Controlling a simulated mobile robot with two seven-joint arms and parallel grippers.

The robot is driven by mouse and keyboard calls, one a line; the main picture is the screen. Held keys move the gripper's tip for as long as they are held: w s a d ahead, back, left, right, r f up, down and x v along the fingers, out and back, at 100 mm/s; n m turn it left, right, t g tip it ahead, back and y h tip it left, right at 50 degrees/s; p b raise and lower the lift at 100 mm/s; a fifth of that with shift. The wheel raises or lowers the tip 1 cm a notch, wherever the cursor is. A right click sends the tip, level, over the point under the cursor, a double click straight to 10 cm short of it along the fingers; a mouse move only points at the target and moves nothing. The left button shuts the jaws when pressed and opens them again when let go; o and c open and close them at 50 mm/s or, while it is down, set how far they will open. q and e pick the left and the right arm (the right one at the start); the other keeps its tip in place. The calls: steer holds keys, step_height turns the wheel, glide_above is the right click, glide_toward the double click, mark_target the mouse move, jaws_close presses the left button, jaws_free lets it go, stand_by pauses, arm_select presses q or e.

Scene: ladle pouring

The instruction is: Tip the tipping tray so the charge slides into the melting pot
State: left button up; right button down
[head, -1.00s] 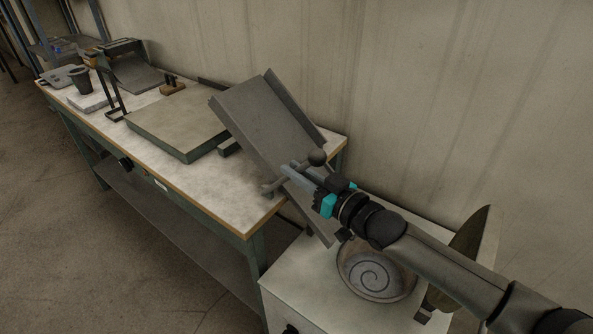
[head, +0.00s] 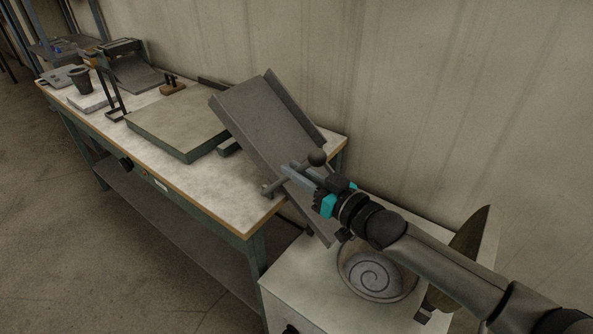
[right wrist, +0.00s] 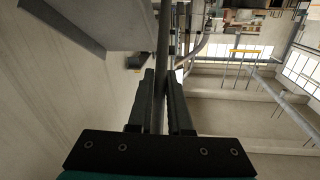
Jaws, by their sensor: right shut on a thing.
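The grey tipping tray (head: 262,122) is steeply tilted, its low end pointing down to the right over the melting pot's near side. No charge shows on its visible surface. The round melting pot (head: 376,275), with a dark spiral inside, is set in the pale cabinet top below. My right gripper (head: 290,172) is shut on the tray's handle bar (head: 273,187), which ends in a dark ball. In the right wrist view the bar (right wrist: 164,50) runs between both fingers, and the tray (right wrist: 95,22) shows at upper left. My left gripper is not in view.
The workbench (head: 225,205) holds a flat green-sided slab (head: 180,125), a dark cup (head: 80,82) and a black stand (head: 112,98). A round lid-like disc (head: 472,245) stands upright right of the pot. The wall is close behind. Floor at left is clear.

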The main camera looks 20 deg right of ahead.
stand_by(0.3)
steer(key=shift+w+a+r+p, duration=0.2)
steer(key=shift+r+p, duration=0.2)
steer(key=shift+p, duration=0.45)
steer(key=w+a+r+g+p, duration=0.1)
steer(key=p, duration=0.2)
steer(key=w+a+r+g+h+p, duration=0.1)
steer(key=w+p, duration=0.1)
steer(key=p, duration=0.2)
steer(key=shift+r+g+h, duration=0.25)
steer(key=shift+g+h, duration=0.05)
steer(key=shift+g, duration=0.1)
steer(key=w+a+n+g+h+p, duration=0.1)
steer(key=w+a+g+h+p, duration=0.1)
steer(key=w+a+g+p, duration=0.2)
steer(key=shift+w+a+r+h+p, duration=0.15)
steer(key=shift+w+r+h+p, duration=0.3)
steer(key=shift+p, duration=0.6)
steer(key=shift+w+f, duration=0.1)
steer(key=c, duration=1)
jaws_free()
steer(key=shift+w+a, duration=0.15)
steer(key=shift+o, duration=0.8)
